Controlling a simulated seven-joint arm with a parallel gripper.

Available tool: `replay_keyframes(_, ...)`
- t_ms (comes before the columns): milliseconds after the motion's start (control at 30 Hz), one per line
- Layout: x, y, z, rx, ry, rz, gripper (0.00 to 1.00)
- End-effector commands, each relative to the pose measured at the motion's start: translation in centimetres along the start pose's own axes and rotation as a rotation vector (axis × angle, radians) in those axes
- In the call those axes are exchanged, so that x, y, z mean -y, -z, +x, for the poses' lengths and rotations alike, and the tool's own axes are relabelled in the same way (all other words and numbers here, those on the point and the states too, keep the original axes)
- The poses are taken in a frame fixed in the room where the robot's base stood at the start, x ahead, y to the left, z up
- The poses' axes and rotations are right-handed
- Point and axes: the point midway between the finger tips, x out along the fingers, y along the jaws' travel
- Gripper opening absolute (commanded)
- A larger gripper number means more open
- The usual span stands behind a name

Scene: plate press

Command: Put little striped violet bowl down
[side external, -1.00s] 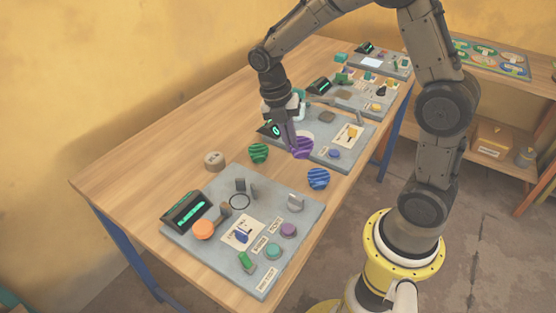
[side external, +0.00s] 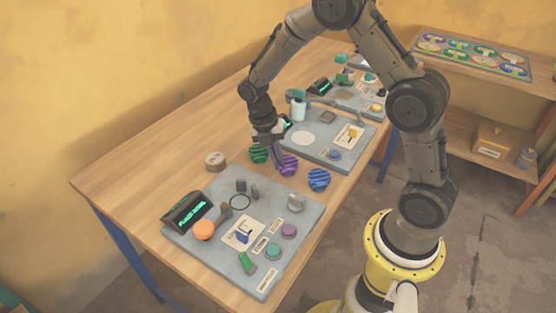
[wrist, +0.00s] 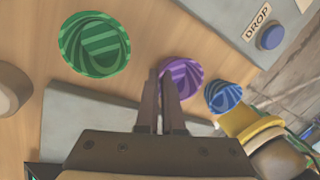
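The little striped violet bowl (side external: 290,166) is between a striped green bowl and a striped blue bowl, at or just above the wooden table; I cannot tell if it touches the wood. My gripper (side external: 278,160) reaches down at the violet bowl's left edge. In the wrist view, the violet bowl (wrist: 184,80) has my gripper's fingers (wrist: 164,82), close together, at its near-left rim, pinching it. The fingers hide part of that rim.
The green bowl (side external: 258,153) is left of the violet one, and the blue bowl (side external: 318,180) is right. A press panel (side external: 300,217) lies in front, and another panel (side external: 318,120) with a white disc lies behind. A round tan object (side external: 215,161) stands at left.

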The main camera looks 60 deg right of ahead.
Motion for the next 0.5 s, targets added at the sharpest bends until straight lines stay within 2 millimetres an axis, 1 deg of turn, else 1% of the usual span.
replay_keyframes(133, -0.07, 0.01, 0.31, 0.000, 0.001, 0.000, 0.00)
replay_keyframes(167, -0.07, 0.01, 0.26, 0.000, 0.000, 0.000, 0.10)
replay_keyframes(200, -0.07, 0.01, 0.25, 0.000, 0.000, 0.000, 0.17)
replay_keyframes(300, -0.06, 0.01, 0.23, 0.000, 0.000, 0.000, 0.34)
replay_keyframes(500, -0.06, 0.01, 0.22, 0.000, 0.000, 0.000, 0.34)
